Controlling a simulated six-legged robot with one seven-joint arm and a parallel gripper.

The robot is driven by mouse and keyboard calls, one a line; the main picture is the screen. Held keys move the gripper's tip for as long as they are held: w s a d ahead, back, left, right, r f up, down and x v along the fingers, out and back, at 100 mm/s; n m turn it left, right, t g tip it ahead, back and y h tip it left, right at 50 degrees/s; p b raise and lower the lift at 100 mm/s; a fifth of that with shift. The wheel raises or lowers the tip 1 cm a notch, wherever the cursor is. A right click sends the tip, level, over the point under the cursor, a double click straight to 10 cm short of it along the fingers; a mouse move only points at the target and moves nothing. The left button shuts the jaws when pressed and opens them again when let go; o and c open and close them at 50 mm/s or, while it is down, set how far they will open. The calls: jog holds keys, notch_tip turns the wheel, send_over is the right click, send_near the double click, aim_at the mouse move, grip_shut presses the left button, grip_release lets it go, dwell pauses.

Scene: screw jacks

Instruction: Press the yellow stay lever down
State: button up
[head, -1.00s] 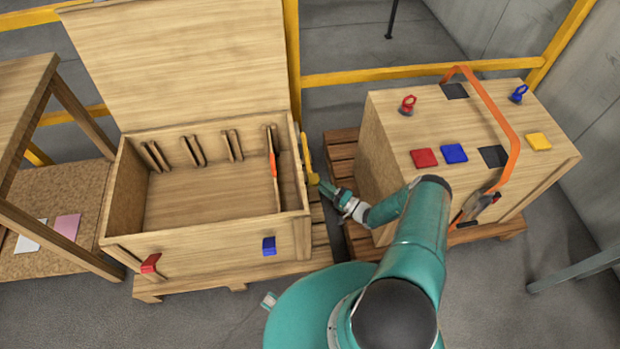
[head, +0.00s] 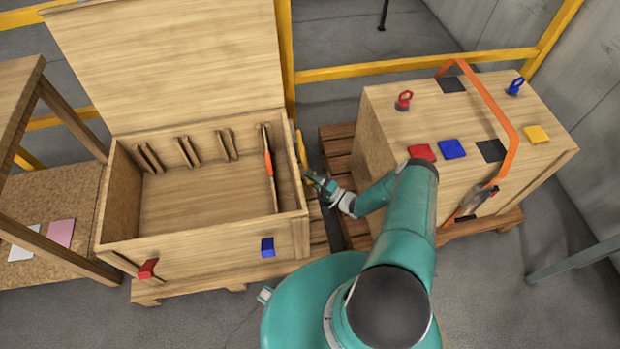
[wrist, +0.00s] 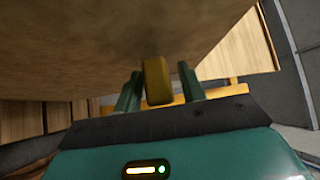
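The yellow stay lever (head: 301,151) is on the outer right side of the open wooden crate (head: 200,246), whose lid stands up at the back. My gripper (head: 309,177) is beside that wall, at the lower end of the lever. In the wrist view the lever (wrist: 157,80) shows as a short upright yellow bar between the two dark green fingers of my gripper (wrist: 160,88). The fingers are apart, with a gap visible on the right of the bar. Whether either finger touches it, I cannot tell.
A closed wooden crate (head: 385,140) with an orange strap (head: 490,105) stands on a pallet to the right, across a narrow gap that my arm reaches into. A yellow railing (head: 400,69) runs behind. A wooden table (head: 22,90) stands at the left.

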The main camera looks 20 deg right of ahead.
grip_shut()
jog(key=shift+f, duration=0.15)
jog(key=shift+f, duration=0.7)
jog(key=shift+w+f, duration=0.25)
jog(key=shift+f, duration=0.05)
jog(key=shift+o, duration=0.8)
grip_release()
jog(key=shift+f, duration=0.1)
jog(key=shift+d, duration=0.1)
